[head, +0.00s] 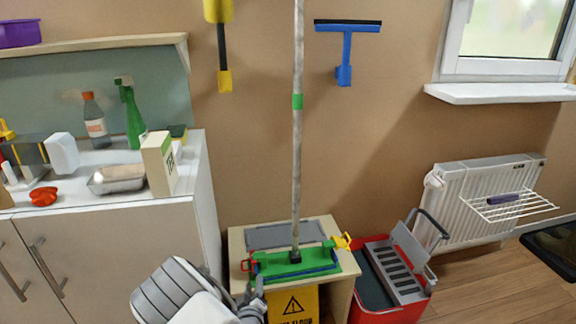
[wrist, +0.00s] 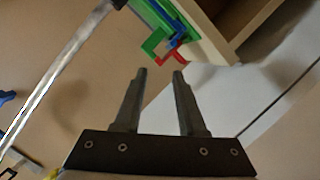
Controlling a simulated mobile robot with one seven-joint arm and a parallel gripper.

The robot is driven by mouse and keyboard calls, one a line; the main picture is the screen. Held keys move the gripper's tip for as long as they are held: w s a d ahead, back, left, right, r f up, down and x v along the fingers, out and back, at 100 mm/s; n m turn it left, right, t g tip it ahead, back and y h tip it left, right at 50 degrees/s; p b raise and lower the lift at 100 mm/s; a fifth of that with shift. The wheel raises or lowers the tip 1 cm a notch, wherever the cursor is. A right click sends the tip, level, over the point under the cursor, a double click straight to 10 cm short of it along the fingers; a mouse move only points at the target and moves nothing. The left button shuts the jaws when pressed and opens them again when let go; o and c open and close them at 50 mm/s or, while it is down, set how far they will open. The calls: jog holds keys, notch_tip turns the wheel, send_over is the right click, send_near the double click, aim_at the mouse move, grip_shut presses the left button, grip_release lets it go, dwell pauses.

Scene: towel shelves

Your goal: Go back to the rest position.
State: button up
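My gripper (wrist: 160,74) is open, with two dark fingers apart and nothing between them in the wrist view. Beyond its fingertips is the green mop head (wrist: 158,40) with a red clip, at the edge of a wooden stand. In the head view my arm is low, left of the stand (head: 338,230), with its dark end beside the yellow sign; the fingers are hard to make out there. The mop head (head: 318,260) lies flat on the stand and its grey handle (head: 298,150) stands upright. The gripper appears apart from the mop.
A yellow sign (head: 293,303) is before the stand. A red bucket (head: 388,312) and a radiator with a wire rack (head: 508,206) are right.

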jog(key=s+d+r+m+g, duration=0.2)
jog(key=d+r, duration=0.1)
jog(key=r, duration=0.6)
jog(key=s+d+r+m+g+y, duration=0.1)
jog(key=d+r+m+g, duration=0.2)
jog(key=r, duration=0.6)
jog(key=s+d+r+m+g, duration=0.15)
jog(key=d+r, duration=0.25)
jog(key=r, duration=0.5)
jog(key=s+d+r+m+g+h, duration=0.1)
jog(key=s+d+r, duration=0.2)
jog(key=s+d, duration=0.35)
jog(key=s+d+r+m+g, duration=0.1)
jog(key=s+d+r, duration=0.25)
jog(key=s, duration=0.65)
jog(key=s+d+r+g+h, duration=0.1)
jog(key=s+d+r, duration=0.3)
jog(key=s, duration=0.5)
notch_tip(320, 180, up, 28)
jog(key=p, duration=2.8)
jog(key=shift+s, duration=0.3)
jog(key=shift+d+f, duration=0.1)
